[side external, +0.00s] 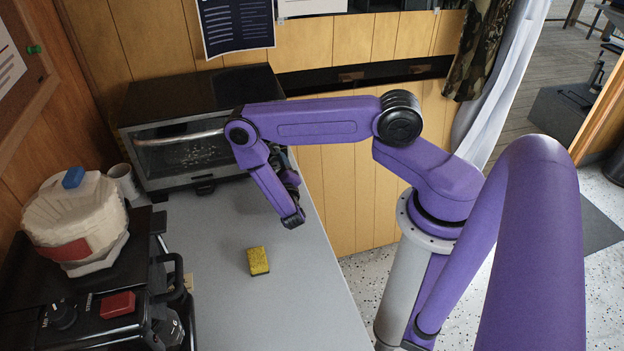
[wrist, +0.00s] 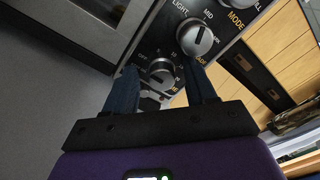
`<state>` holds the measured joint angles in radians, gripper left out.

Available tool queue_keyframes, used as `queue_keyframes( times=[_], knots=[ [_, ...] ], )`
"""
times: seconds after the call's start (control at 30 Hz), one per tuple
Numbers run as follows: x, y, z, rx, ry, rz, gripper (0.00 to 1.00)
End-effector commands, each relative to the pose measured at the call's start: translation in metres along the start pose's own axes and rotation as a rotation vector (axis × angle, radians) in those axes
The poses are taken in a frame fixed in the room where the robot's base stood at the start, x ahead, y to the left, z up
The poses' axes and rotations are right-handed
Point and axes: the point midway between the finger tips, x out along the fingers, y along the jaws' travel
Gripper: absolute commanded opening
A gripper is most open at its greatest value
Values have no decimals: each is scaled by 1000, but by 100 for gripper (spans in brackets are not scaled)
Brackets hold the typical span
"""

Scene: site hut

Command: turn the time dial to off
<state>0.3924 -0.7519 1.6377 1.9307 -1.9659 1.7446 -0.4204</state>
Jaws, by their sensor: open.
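The toaster oven (side external: 185,150) stands against the back wall, its control panel hidden behind my arm in the side external view. In the wrist view its panel (wrist: 158,42) shows a column of round grey knobs. The lowest one has small numbers around it and looks like the time dial (wrist: 160,72). Its pointer direction is hard to read and its lower side is partly hidden. My gripper (wrist: 160,67) is open, with one finger at each side of this dial in the picture. I cannot tell whether the fingers touch it.
Above the dial is a knob (wrist: 195,40) marked LIGHT and MID, with MODE lettering further up. A yellow sponge (side external: 258,261) lies on the grey counter (side external: 225,305). A black machine (side external: 90,310) and a white mug (side external: 122,182) stand at left. The middle counter is mostly clear.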

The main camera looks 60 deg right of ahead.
Motion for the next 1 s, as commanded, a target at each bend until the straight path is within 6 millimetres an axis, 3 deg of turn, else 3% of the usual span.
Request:
queue_keyframes(
  times=[0.83, 1.0],
  knots=[
    [0, -3, -2, 828, 2, -3, 56],
    [-30, -2, -1, 812, 1, 4, 56]
  ],
)
